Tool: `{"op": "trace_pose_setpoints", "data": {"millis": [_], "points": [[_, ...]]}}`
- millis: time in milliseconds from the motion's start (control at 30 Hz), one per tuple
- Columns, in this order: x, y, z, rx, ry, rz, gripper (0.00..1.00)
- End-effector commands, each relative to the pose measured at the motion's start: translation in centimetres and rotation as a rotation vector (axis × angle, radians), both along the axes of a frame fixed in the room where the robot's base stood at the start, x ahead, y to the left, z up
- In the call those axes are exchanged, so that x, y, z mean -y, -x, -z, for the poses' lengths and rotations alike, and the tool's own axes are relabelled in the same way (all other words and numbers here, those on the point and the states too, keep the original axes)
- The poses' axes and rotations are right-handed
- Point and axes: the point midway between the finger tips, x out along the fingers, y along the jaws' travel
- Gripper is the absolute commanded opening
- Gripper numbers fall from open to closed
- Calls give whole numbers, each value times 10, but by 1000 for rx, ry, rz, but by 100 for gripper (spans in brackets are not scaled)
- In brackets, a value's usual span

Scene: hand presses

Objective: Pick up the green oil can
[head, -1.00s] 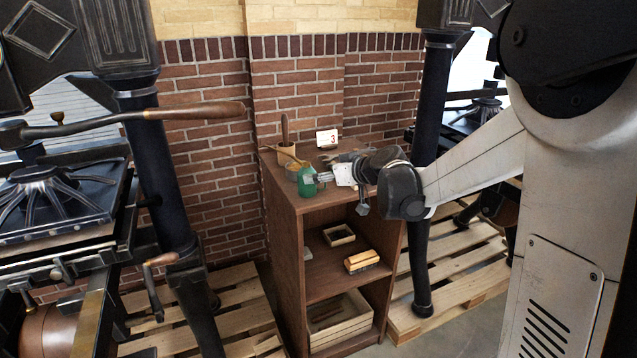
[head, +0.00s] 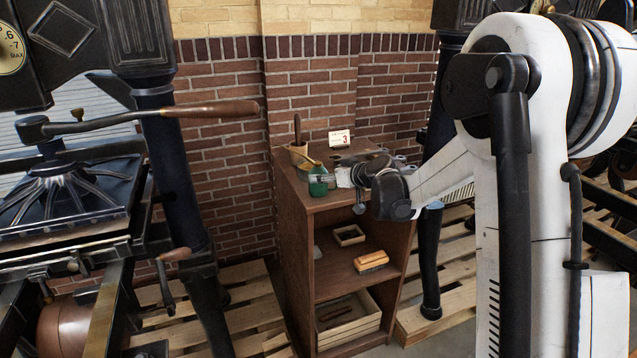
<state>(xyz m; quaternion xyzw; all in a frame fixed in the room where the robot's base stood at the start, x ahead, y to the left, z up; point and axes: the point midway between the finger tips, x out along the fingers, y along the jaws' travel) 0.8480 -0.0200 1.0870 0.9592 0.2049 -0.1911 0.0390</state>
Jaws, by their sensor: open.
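The green oil can (head: 318,187) stands upright on the top of the brown wooden cabinet (head: 330,203), near its front left edge. It is small in the head view, and a thin yellowish spout rises from it to the upper left. My gripper (head: 327,180) comes in from the right at the height of the can. Its fingertips are at the can, overlapping it in the picture. The jaws are open. I cannot tell whether a finger touches the can. My wrist hides part of the cabinet top to the right of the can.
A pot with a brown handle (head: 298,152) stands behind the can, and a white card marked 3 (head: 340,138) is at the back. Lower shelves hold a small frame (head: 348,235), a brush (head: 371,261) and a crate (head: 350,332). A press (head: 65,190) with a long lever stands left.

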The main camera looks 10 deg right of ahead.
Motion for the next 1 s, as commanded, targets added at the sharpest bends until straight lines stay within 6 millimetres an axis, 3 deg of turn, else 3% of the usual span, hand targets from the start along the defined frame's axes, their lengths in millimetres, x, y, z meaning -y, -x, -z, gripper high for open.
{"op": "trace_pose_setpoints", "data": {"millis": [400,733,1000], "points": [[-18,-37,19,0,1,0,70],[-19,-41,21,0,0,0,70],[-19,-41,21,0,0,0,34]]}}
